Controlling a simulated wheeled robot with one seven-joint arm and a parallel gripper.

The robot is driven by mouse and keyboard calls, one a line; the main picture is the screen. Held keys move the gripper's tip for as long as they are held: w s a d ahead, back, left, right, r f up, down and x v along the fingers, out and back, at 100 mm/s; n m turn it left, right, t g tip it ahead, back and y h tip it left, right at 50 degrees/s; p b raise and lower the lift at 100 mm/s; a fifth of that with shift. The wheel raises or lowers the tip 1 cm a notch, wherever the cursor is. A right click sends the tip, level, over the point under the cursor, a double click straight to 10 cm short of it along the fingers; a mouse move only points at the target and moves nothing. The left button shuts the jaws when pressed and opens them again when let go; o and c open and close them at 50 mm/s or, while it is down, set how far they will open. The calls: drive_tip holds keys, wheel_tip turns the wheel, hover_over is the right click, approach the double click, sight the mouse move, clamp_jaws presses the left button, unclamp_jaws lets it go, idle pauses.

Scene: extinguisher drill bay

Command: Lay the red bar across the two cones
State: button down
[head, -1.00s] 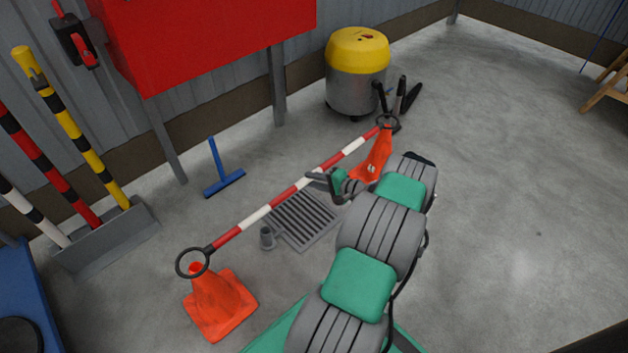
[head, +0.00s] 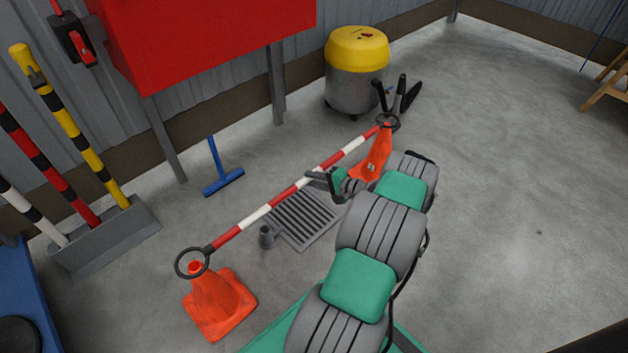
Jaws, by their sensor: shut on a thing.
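The red bar (head: 289,194), striped red and white with a dark ring at each end, spans the gap between two orange cones. My gripper (head: 326,183) is shut on the bar near its middle. The near ring (head: 192,263) shows at the tip of the near cone (head: 216,303). The far ring (head: 388,121) shows at the tip of the far cone (head: 376,154). I cannot tell whether either ring rests on its cone or hovers just over it. My arm passes close to the far cone and hides part of its base.
A floor grate (head: 304,221) and a small grey cylinder (head: 266,237) lie below the bar. A blue squeegee (head: 224,183) is by the wall. A rack (head: 107,245) holds striped poles at left. A yellow-topped drum (head: 356,75) stands behind.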

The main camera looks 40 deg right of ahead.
wheel_tip(320, 180, down, 11)
drive_tip(key=b, duration=0.6)
drive_tip(key=shift+r, duration=0.2)
drive_tip(key=c, duration=1.1)
unclamp_jaws()
idle(0.6)
